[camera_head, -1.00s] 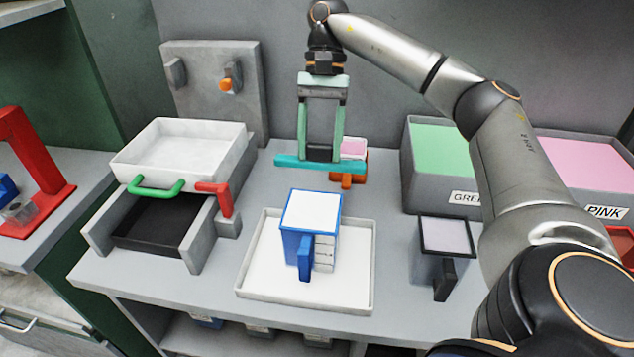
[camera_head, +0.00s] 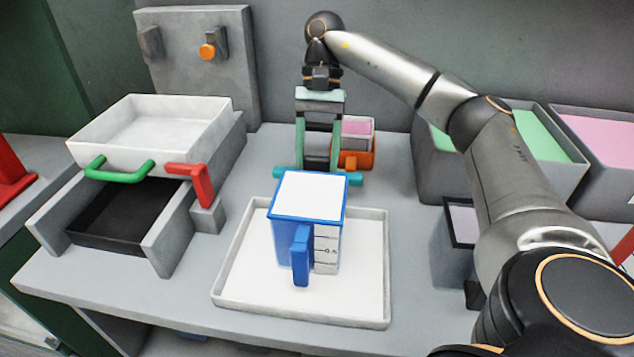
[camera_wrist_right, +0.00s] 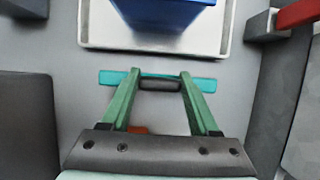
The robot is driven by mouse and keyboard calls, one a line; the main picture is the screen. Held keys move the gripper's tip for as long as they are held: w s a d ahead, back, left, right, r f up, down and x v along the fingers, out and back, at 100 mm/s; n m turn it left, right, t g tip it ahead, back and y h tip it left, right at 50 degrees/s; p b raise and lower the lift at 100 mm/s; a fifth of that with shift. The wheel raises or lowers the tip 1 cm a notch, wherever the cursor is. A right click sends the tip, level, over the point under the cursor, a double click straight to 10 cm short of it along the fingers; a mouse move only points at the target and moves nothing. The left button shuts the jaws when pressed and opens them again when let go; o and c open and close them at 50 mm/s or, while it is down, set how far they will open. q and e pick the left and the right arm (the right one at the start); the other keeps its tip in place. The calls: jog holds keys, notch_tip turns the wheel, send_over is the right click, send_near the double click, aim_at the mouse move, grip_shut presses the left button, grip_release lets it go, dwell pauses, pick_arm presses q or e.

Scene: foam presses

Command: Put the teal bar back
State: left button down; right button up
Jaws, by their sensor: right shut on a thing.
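The teal bar (camera_head: 355,178) is in my right gripper (camera_head: 318,171), behind the blue measuring cup. In the head view the cup hides its middle, and only its ends show. In the right wrist view the teal bar (camera_wrist_right: 203,83) lies crosswise at the tips of the green fingers (camera_wrist_right: 158,82), with a dark grip part between them. The gripper is shut on it. The bar is low over the table; I cannot tell whether it touches. My left gripper is not in view.
A blue cup (camera_head: 294,232) with white contents stands in a white tray (camera_head: 230,262). An orange-based pink block (camera_head: 358,146) is close behind the bar. Green and pink bins stand right.

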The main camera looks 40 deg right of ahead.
jog(key=shift+f, duration=0.5)
notch_tip(320, 180, down, 3)
jog(key=shift+b, duration=0.75)
jog(key=shift+f, duration=0.25)
jog(key=shift+r, duration=0.1)
jog(key=shift+f, duration=0.25)
jog(key=o, duration=1.4)
jog(key=shift+o, duration=0.2)
jog(key=shift+r, duration=0.1)
